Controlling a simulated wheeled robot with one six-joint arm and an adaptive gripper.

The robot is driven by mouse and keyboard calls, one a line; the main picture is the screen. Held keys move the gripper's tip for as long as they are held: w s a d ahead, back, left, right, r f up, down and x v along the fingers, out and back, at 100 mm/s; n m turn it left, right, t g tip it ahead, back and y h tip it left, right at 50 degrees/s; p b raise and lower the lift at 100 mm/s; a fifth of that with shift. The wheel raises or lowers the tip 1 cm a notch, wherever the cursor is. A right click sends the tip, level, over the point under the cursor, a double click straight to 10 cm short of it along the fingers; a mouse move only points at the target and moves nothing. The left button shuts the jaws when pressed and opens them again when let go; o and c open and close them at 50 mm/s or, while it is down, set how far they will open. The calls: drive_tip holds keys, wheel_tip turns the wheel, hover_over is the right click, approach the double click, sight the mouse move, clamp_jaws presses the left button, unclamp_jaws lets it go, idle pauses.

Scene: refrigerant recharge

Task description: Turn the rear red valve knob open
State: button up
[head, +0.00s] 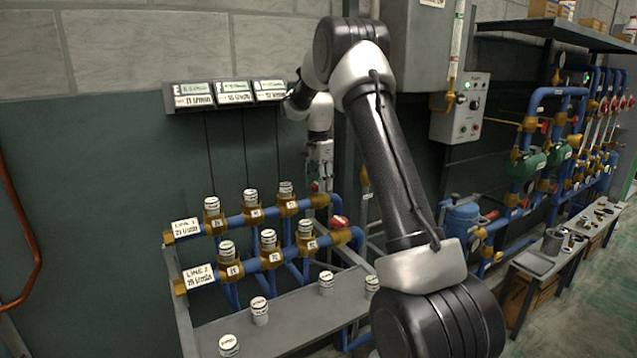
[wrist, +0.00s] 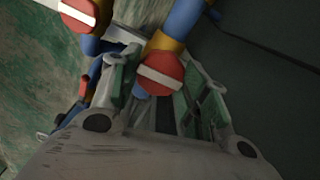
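Two red valve knobs with white bars sit at the right ends of the two blue pipe lines. The rear red knob (head: 316,187) is partly hidden under my gripper (head: 320,168), which points down just above it by the wall. In the wrist view the rear knob (wrist: 160,73) lies between the spread fingers of my gripper (wrist: 163,85), its white bar slanting slightly. The fingers stand apart on either side of it; I cannot tell whether they touch it. The front red knob (head: 340,222) is clear of my gripper and shows at the wrist view's upper left (wrist: 78,14).
Several capped brass valves stand along both lines, left of the knobs. A grey bench (head: 290,318) with white-capped jars is in front. Three flow displays (head: 232,92) hang on the wall above. A grey control box (head: 460,108) stands to the right.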

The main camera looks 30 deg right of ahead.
drive_tip(key=shift+n, duration=0.4)
drive_tip(key=n, duration=0.3)
drive_tip(key=shift+n, duration=0.4)
drive_tip(key=n, duration=0.4)
drive_tip(key=shift+n, duration=0.3)
drive_tip(key=n, duration=0.8)
drive_tip(key=shift+w+a+n, duration=0.1)
drive_tip(key=shift+n, duration=0.2)
drive_tip(key=o, duration=1)
